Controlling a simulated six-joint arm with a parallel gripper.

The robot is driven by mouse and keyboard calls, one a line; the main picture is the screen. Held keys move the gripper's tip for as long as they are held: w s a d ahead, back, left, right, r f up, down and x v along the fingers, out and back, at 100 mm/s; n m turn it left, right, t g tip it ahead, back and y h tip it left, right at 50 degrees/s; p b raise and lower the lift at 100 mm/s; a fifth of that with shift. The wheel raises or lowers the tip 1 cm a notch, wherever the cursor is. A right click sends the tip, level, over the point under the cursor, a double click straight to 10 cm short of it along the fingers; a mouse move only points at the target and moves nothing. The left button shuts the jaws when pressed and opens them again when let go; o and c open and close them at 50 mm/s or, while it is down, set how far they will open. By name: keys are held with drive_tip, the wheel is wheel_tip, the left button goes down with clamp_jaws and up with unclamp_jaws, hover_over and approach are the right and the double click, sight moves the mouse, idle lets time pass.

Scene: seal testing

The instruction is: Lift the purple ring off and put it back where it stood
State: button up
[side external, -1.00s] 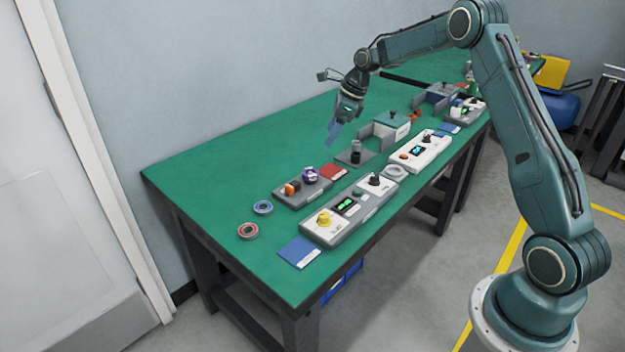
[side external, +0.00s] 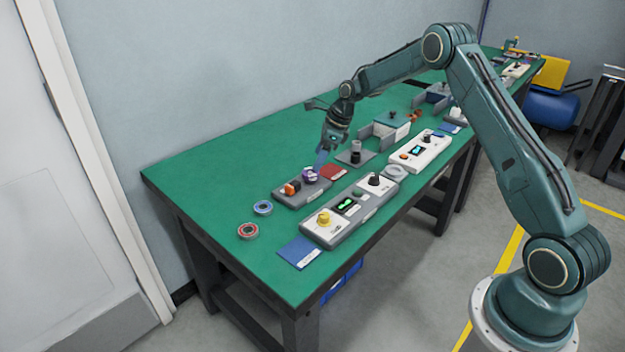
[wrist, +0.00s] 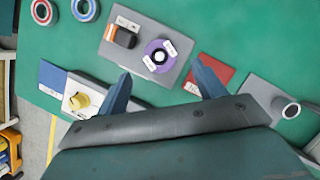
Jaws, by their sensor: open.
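The purple ring (wrist: 160,46) sits on a grey base plate (wrist: 118,48), around a post whose pale top shows in its middle. It carries white labels. In the side view the purple ring (side external: 310,173) stands at the right end of the plate, partly behind my fingers. My gripper (side external: 319,168) points down close to the ring, and its height above it is hard to tell. In the wrist view my gripper (wrist: 160,82) is open and empty, its two blue fingers apart, with the ring between and beyond their tips.
An orange and black part (wrist: 122,37) shares the plate with the ring. A red card (wrist: 210,72) lies beside the plate, and a grey plate with a dark post (side external: 355,157) stands nearby. Blue (side external: 263,207) and red (side external: 248,231) rings lie on the green table (side external: 215,190).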

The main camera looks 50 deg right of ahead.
sight(311, 172)
drive_tip(key=shift+x, duration=2.6)
drive_tip(key=c, duration=1.3)
drive_tip(key=shift+r, duration=0.1)
wheel_tip(311, 172, up, 20)
